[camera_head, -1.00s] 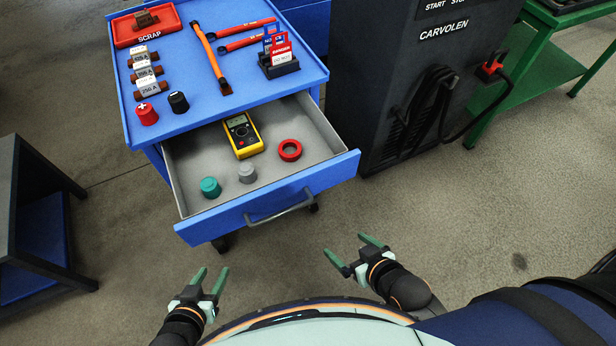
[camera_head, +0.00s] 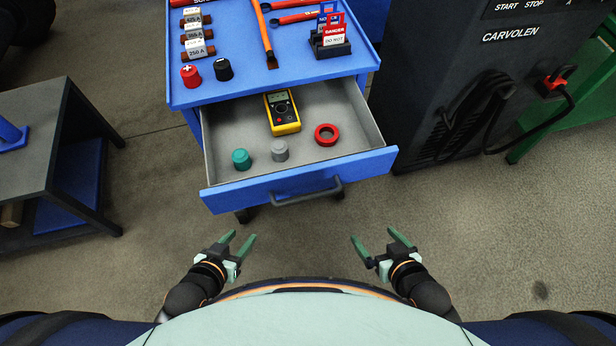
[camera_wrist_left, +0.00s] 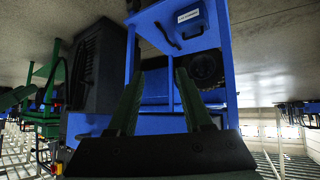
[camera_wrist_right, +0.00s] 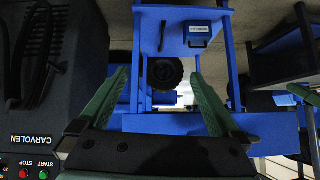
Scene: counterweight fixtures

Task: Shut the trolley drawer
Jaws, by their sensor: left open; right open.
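The blue trolley (camera_head: 290,82) stands ahead, and its drawer (camera_head: 300,184) is pulled out toward me. The drawer front has a grey bar handle (camera_head: 307,194). In the drawer lie a yellow multimeter (camera_head: 283,112), a red ring (camera_head: 326,134), a teal cap (camera_head: 241,159) and a grey cap (camera_head: 280,151). My left gripper (camera_head: 238,247) is open and empty, below and left of the handle in the head view. My right gripper (camera_head: 381,246) is open and empty, below and right of it. Both are apart from the drawer. Both wrist views show the open green fingers with nothing between them.
Fuses, red and black caps, an orange-handled tool (camera_head: 264,36) and a tag holder (camera_head: 331,46) sit on the trolley top. A dark CARVOLEN cabinet (camera_head: 450,100) stands close on the right. A dark table (camera_head: 50,150) stands on the left. The floor before the drawer is clear.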

